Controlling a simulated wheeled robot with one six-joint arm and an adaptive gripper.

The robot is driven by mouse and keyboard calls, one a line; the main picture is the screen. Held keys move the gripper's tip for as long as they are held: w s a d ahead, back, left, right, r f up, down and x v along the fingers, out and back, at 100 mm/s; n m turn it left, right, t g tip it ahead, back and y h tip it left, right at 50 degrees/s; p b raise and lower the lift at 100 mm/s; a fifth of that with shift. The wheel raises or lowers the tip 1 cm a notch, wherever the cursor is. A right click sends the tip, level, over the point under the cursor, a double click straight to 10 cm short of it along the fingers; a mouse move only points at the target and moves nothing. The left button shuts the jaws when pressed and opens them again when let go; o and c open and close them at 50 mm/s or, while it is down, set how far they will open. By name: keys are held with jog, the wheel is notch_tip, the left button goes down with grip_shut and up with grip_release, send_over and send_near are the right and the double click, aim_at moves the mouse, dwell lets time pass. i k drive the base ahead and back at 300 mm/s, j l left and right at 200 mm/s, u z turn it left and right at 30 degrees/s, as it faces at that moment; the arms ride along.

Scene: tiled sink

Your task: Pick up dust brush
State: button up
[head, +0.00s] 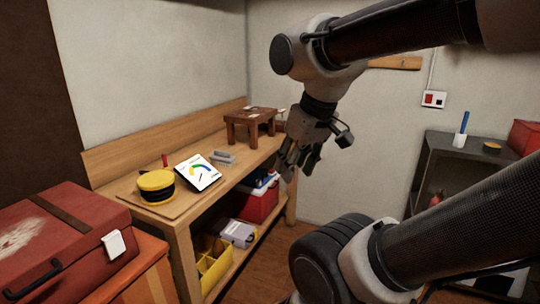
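I cannot clearly make out a dust brush. A thin upright thing with a blue upper part and a white lower part (461,129) stands on the grey cabinet at the right, but it is too small to tell whether it is a brush. A small red upright thing (165,161) shows behind the yellow and black round object (157,186) on the workbench. My gripper (297,172) points down in the middle of the view, near the bench's far right end. Its fingers look apart, with nothing seen between them.
The wooden workbench (182,221) holds a white gauge card (198,172), grey pieces (222,156) and a small wooden stand (250,124). Boxes fill its lower shelf. A red case (70,235) is at the left. The grey cabinet (437,152) stands right, partly hidden by my arm.

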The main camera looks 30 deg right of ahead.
aim_at(222, 158)
jog(key=z, duration=0.4)
jog(key=u, duration=1)
jog(key=z, duration=1)
jog(key=i+l+u, duration=0.15)
jog(key=u, duration=0.55)
jog(key=i+l+u, duration=0.2)
jog(key=l, duration=0.25)
jog(key=l+u, duration=0.2)
jog(key=l, duration=0.2)
jog(key=i+l+u, duration=0.25)
jog(key=l, duration=1.1)
